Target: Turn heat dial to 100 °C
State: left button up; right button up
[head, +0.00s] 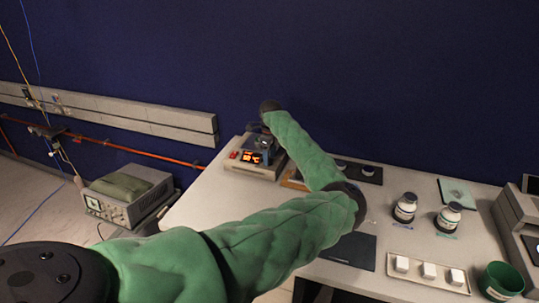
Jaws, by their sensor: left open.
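A small bench device (246,166), seemingly the heater, stands at the back left of the table. Its front shows a lit orange display (251,158) and a small red patch to the left of it. I cannot make out the heat dial; it is too small or hidden by my gripper. My left arm reaches across the table and bends back toward the device. My left gripper (263,142) is open, with its jaws at the top of the device; whether it touches anything I cannot tell. My right gripper is not in view.
On the table (215,205), two white-capped bottles (405,208) (448,217), a tray of white blocks (428,271), a green cup (501,281) and a dark mat (349,249) lie to the right. A grey instrument (127,196) stands left of the table. The left table surface is clear.

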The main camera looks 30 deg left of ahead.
pick_arm(q)
jog(key=shift+f, duration=0.5)
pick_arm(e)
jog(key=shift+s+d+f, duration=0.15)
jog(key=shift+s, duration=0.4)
pick_arm(q)
jog(key=c, duration=0.9)
jog(key=shift+c, duration=0.4)
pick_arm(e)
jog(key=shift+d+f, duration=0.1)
